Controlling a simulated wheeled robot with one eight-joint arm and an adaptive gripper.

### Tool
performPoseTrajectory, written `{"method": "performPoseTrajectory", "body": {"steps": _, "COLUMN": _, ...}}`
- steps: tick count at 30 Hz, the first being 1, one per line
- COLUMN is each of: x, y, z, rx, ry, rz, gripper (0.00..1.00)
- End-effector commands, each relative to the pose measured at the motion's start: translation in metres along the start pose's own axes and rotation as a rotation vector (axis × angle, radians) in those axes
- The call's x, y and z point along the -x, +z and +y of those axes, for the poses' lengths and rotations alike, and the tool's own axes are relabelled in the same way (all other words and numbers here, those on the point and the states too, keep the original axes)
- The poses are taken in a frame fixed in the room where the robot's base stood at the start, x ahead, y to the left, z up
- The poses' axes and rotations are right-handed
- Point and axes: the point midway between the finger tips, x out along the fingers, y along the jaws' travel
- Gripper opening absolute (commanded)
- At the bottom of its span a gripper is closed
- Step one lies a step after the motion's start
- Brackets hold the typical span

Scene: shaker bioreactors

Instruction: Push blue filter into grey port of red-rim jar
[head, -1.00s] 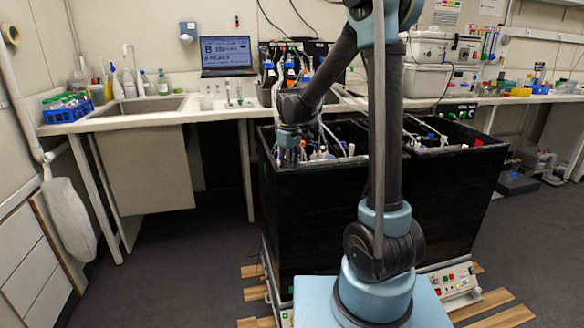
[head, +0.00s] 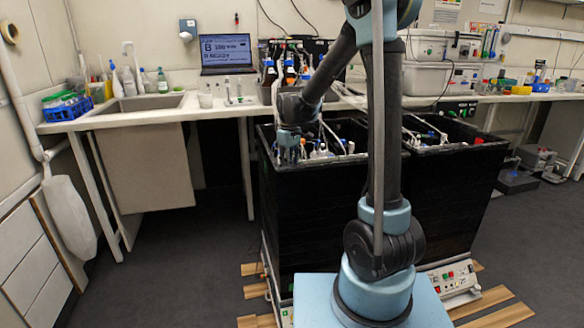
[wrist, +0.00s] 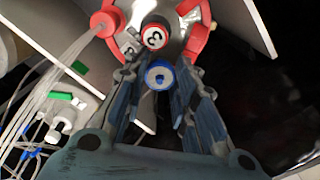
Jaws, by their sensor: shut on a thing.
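In the wrist view, a round blue filter (wrist: 159,76) with a pale centre sits between the two fingertips of my gripper (wrist: 160,84). The gripper is shut on it. Just beyond it, the red-rim jar (wrist: 202,36) shows its red ring and several attached parts. In the head view, my gripper (head: 288,142) reaches down into the left black box (head: 318,215); the filter is too small to tell there.
Pale tubes (wrist: 62,62) run along the left of the wrist view, beside a red fitting (wrist: 102,20). White panel edges (wrist: 262,28) flank the jar. A second black box (head: 455,195) stands to the right, and a bench (head: 225,110) lies behind.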

Motion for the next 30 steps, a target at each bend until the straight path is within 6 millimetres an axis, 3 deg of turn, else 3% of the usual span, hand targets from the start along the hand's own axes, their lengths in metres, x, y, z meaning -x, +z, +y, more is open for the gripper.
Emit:
{"method": "performPoseTrajectory", "body": {"steps": 23, "x": -0.0069, "y": 0.0000, "z": -0.0002, "rx": 0.000, "ry": 0.000, "rz": 0.000, "gripper": 0.16}}
{"method": "performPoseTrajectory", "body": {"steps": 24, "x": -0.0068, "y": 0.0000, "z": -0.0002, "rx": 0.000, "ry": 0.000, "rz": 0.000, "gripper": 0.32}}
{"method": "performPoseTrajectory", "body": {"steps": 26, "x": -0.0068, "y": 0.0000, "z": -0.0002, "rx": 0.000, "ry": 0.000, "rz": 0.000, "gripper": 0.46}}
{"method": "performPoseTrajectory", "body": {"steps": 30, "x": -0.0068, "y": 0.0000, "z": -0.0002, "rx": 0.000, "ry": 0.000, "rz": 0.000, "gripper": 0.49}}
